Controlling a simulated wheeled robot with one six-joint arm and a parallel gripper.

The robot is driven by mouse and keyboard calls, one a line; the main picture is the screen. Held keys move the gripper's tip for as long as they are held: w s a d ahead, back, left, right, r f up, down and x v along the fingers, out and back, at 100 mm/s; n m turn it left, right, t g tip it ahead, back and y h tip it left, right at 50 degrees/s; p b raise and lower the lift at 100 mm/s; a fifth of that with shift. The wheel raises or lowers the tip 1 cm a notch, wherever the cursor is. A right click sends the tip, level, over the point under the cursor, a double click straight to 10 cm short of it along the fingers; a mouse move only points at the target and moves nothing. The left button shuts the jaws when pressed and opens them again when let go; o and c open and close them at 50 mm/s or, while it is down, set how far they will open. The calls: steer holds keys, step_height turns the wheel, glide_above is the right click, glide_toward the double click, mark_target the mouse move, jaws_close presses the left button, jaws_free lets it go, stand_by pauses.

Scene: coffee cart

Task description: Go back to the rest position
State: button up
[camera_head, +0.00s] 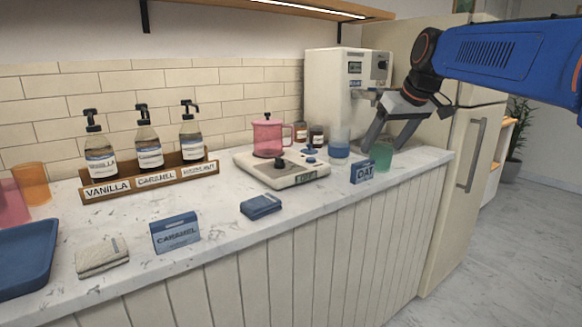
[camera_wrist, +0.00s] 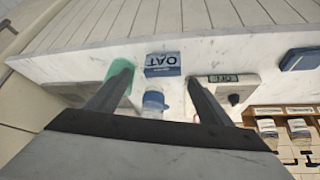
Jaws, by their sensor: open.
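My gripper (camera_head: 391,138) is at the right end of the counter, in front of the white coffee machine (camera_head: 334,78), with its fingers pointing down. The fingers are apart and nothing is between them that I can see as held. A green cup (camera_head: 381,156) stands just by the fingertips, and a blue cup (camera_head: 339,146) stands to their left. In the wrist view the two fingers (camera_wrist: 158,82) are spread, with the OAT card (camera_wrist: 162,64) and the blue cup (camera_wrist: 153,104) showing between them. The green cup (camera_wrist: 116,88) is partly hidden behind one finger.
A scale (camera_head: 290,170) with a pink pitcher (camera_head: 268,138) stands mid-counter. A syrup rack (camera_head: 150,178) is at the back left. A fridge (camera_head: 462,150) stands right.

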steer(key=s+d+f+m+h, duration=0.1)
steer(key=s+d+f+m, duration=0.1)
steer(key=s+f, duration=1.2)
steer(key=s+d+f+m+g+h, duration=0.1)
steer(key=s+d+f, duration=0.1)
steer(key=s+f, duration=1.2)
steer(key=s, duration=0.6)
steer(key=shift+s+d+m, duration=0.2)
steer(key=shift+s+m, duration=0.2)
